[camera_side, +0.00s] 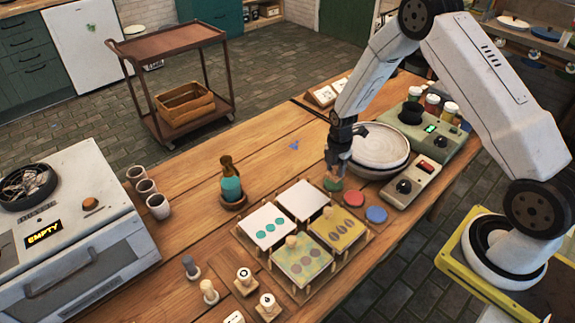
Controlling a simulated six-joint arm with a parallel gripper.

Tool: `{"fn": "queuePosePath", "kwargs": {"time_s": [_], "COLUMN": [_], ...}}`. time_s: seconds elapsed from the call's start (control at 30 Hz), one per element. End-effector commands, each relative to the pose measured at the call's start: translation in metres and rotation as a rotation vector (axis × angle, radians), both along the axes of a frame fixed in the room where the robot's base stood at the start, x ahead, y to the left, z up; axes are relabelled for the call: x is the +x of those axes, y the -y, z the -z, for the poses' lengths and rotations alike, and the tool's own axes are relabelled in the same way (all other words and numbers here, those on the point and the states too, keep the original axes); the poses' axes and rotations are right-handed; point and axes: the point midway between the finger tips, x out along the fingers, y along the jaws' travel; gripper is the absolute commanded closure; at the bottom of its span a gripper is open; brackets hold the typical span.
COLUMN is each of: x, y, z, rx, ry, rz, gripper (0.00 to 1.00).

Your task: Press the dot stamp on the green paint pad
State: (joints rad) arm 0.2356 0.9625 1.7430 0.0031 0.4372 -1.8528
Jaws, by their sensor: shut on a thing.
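My gripper (338,158) points down over the green paint pad (333,185), shut on a small stamp that is mostly hidden between the fingers. I take it as the dot stamp; its face cannot be made out. The stamp's lower end is at or just above the green pad, and I cannot tell whether they touch. The red pad (353,198) and the blue pad (376,215) lie in a row to the right of the green pad.
A rack of square tiles (303,198), some patterned, stands left of the pads. Several stamps (244,275) stand at the front. A pottery wheel with a pale plate (378,147) and a control box (411,183) are close on the right. A teal bottle (230,182) stands left.

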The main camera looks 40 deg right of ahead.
Motion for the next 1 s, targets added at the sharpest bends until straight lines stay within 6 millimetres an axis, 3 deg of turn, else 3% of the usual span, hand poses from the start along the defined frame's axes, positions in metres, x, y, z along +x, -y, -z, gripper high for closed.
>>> {"fn": "queuePosePath", "kwargs": {"time_s": [0.7, 1.0], "x": [0.001, 0.0], "y": [0.0, 0.0], "z": [-0.041, -0.049], "rx": [-0.001, 0.0], "ry": [0.002, 0.001], "rz": [0.0, 0.0], "gripper": [0.92, 0.92]}}
